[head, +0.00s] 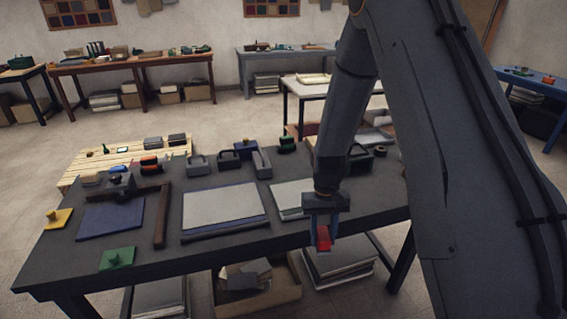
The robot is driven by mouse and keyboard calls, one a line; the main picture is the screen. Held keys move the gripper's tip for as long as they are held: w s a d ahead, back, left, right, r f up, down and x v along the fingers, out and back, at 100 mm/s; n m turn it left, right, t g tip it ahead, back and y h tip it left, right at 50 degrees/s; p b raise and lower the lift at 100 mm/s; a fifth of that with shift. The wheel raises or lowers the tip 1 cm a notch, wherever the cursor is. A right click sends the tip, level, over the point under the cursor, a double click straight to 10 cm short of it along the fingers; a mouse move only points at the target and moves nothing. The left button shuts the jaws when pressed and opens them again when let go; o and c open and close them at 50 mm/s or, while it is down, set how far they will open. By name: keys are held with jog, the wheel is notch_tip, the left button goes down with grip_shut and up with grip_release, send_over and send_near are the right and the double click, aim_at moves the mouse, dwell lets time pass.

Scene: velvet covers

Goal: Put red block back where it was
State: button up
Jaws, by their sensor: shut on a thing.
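My gripper (324,238) points down at the front edge of the dark table (270,247), right of its middle. It is shut on a small red block (323,238), which shows between the fingers. The block appears in front of or just over the table's front edge; its exact height above the surface is hard to tell. My arm hides part of the table's right side and what stands behind it.
Several tools line the back. Bare table shows along the front.

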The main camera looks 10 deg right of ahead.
jog(key=w+a+r+m+y, duration=0.1)
jog(key=w+a+r+m, duration=0.2)
jog(key=w+r+m, duration=0.4)
jog(key=w+a+r+m+t, duration=0.1)
jog(key=w+a+r+m, duration=0.2)
jog(key=w+r+m, duration=0.5)
notch_tip(320, 180, up, 3)
jog(key=shift+w+r+m+t+y, duration=0.2)
jog(key=shift+w+m+t+y, duration=0.15)
jog(key=shift+w, duration=0.65)
